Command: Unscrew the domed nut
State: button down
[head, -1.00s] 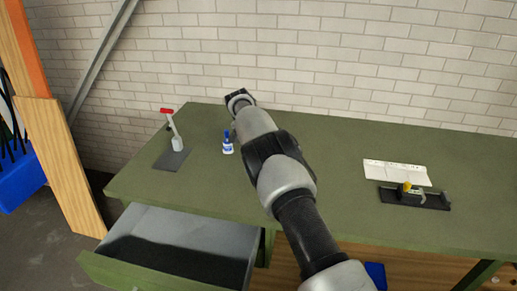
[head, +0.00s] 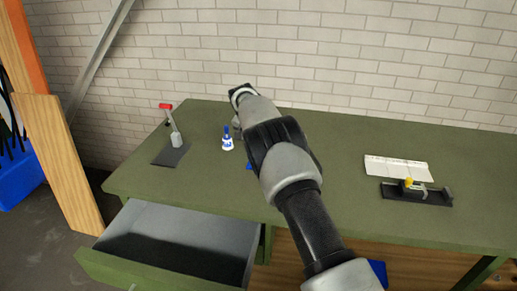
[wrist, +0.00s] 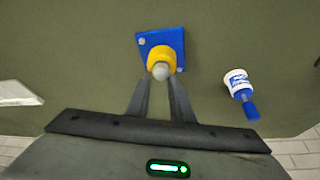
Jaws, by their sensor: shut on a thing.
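In the wrist view a blue square plate (wrist: 150,43) lies on the green bench top. A yellow round piece (wrist: 160,56) sits on it, with a grey domed top that I take as the domed nut (wrist: 160,71). My gripper (wrist: 162,80) is shut on the nut, with one dark finger on each side of the grey dome. In the head view my arm hides the gripper and the nut; only a small blue bit of the plate (head: 249,166) shows beside the arm.
A blue-and-white glue bottle (head: 227,139) stands left of my arm. A red-handled tool (head: 176,139) on a dark plate is farther left. A white tile piece (head: 398,168) and a black clamp-like fixture (head: 417,194) lie at right. An open drawer (head: 176,242) juts out below.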

jog(key=shift+n+t+y+b, duration=0.4)
jog(key=shift+n+y+b, duration=0.25)
jog(key=shift+n, duration=1.05)
jog(key=shift+d+n+y, duration=0.15)
jog(key=shift+n+y, duration=0.2)
jog(key=shift+n, duration=0.65)
jog(key=n+y, duration=0.1)
jog(key=n, duration=0.2)
jog(key=shift+r+n+g+y+p, duration=0.15)
jog(key=shift+n+g+y+p, duration=0.3)
jog(key=shift+n, duration=0.65)
jog(key=n+y, duration=0.1)
jog(key=n, duration=0.2)
jog(key=shift+p, duration=0.3)
